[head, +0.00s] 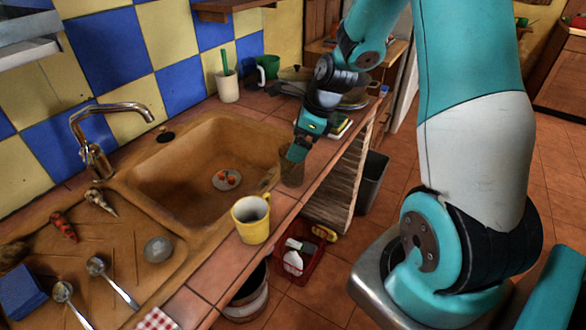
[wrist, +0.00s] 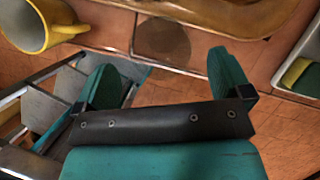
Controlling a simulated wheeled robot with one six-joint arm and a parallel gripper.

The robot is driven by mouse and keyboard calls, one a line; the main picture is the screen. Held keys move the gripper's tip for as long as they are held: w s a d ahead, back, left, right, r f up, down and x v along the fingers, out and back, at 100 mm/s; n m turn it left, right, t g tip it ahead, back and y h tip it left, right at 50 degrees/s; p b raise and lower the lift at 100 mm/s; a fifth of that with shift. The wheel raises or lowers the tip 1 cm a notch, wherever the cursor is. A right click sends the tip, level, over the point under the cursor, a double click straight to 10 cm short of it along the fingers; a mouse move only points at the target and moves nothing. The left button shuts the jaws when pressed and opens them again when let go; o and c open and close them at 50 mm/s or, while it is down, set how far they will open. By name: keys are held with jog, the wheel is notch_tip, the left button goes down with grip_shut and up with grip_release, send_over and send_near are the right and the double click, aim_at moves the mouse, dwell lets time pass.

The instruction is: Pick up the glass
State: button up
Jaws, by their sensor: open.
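The glass (head: 291,171) is a see-through, brownish tumbler standing on the tiled counter edge, right of the sink. In the wrist view the glass (wrist: 162,38) shows as a dark round shape just beyond my fingertips, between their lines. My gripper (head: 297,150) is above and at the glass's rim in the head view. In the wrist view my gripper (wrist: 165,68) has its two teal fingers wide apart with nothing between them. I cannot tell whether a finger touches the glass.
A yellow mug (head: 251,222) stands on the counter nearer the front, also in the wrist view (wrist: 33,27). The sink (head: 205,165) lies left of the glass. Plates (head: 352,101) and a sponge (head: 340,126) are behind. A red crate (head: 300,262) sits on the floor.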

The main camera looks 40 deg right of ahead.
aim_at(292, 166)
jog(key=x, duration=0.5)
jog(key=shift+w+a+f+p, duration=0.1)
jog(key=shift+w+f+p, duration=0.1)
jog(key=shift+f+p, duration=0.2)
jog(key=shift+r, duration=0.1)
jog(key=c, duration=1.1)
